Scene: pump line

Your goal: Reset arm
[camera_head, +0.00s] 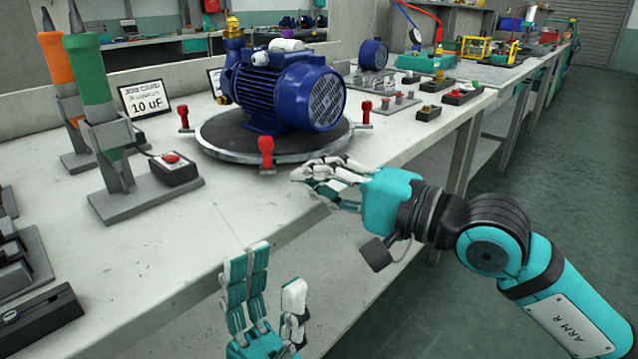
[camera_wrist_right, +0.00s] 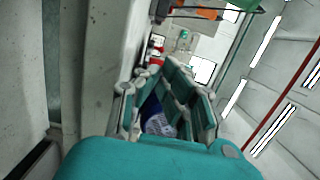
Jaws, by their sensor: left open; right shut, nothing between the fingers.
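My right gripper (camera_head: 325,177) is shut and empty. It is at the front edge of the workbench, just in front of the round turntable, with its arm coming in from the right. It also shows in the right wrist view (camera_wrist_right: 165,95), where part of the blue motor (camera_wrist_right: 158,122) is visible between its fingers. My left gripper (camera_head: 272,290) is open and empty, fingers pointing up, low in the head view in front of the bench edge. The blue pump motor (camera_head: 285,95) sits on the grey turntable (camera_head: 215,140), which has red clamps (camera_head: 266,152) around its rim.
Green (camera_head: 88,75) and orange (camera_head: 56,58) handled tools stand in grey holders on the left. A red-button box (camera_head: 172,168) and a "10 uF" card (camera_head: 146,98) are nearby. Small switch boxes (camera_head: 462,96) line the bench's right side. The floor (camera_head: 560,190) at right is clear.

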